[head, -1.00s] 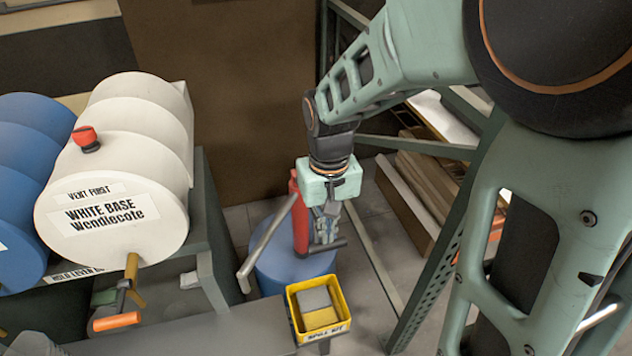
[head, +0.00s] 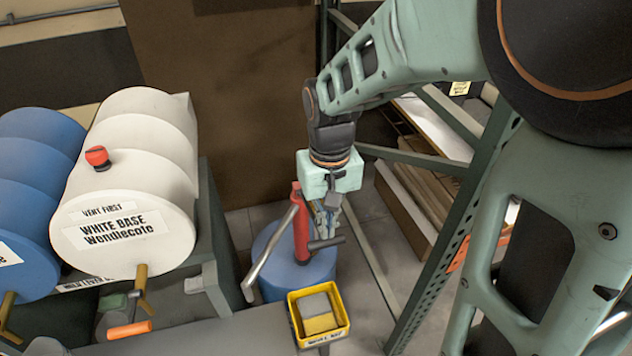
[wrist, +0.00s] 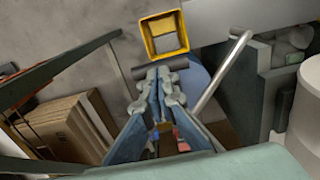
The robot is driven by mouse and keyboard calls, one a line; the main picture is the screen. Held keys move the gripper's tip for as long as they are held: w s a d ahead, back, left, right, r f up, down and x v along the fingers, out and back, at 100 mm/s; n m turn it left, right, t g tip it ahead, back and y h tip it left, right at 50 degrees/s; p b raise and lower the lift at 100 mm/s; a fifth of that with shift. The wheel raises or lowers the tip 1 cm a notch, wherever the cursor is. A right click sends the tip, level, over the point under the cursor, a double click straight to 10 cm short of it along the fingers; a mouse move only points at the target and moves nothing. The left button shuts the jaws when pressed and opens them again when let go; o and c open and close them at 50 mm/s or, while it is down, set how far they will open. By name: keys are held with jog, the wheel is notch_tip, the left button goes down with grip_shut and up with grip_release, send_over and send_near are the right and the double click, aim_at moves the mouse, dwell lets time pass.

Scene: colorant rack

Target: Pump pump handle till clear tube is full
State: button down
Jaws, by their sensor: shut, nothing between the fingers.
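A red pump (head: 301,222) stands upright on a blue drum (head: 268,270) in the head view. A grey bent pipe (head: 268,254) runs down at its left. The dark pump handle (head: 326,243) sticks out to the right, low on the pump. My gripper (head: 325,232) is beside the pump's right side, pointing down, its fingertips close to the handle. In the wrist view my gripper (wrist: 158,72) is shut with nothing between its fingers, and the dark handle (wrist: 145,71) lies at its tips. I cannot tell whether they touch. I cannot make out a clear tube.
A yellow spill-kit bin (head: 319,314) stands just in front of the drum. A white drum (head: 125,235) and blue drums (head: 25,200) lie on a rack at left. A green metal frame (head: 455,225) stands close on the right, with boards (head: 410,205) behind it.

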jog(key=shift+f+b, duration=1.1)
jog(key=shift+f, duration=0.35)
dwell(1.1)
jog(key=shift+r+p, duration=1.15)
jog(key=shift+r, duration=0.3)
notch_tip(320, 180, up, 6)
jog(key=p, duration=0.4)
jog(key=shift+p, duration=0.35)
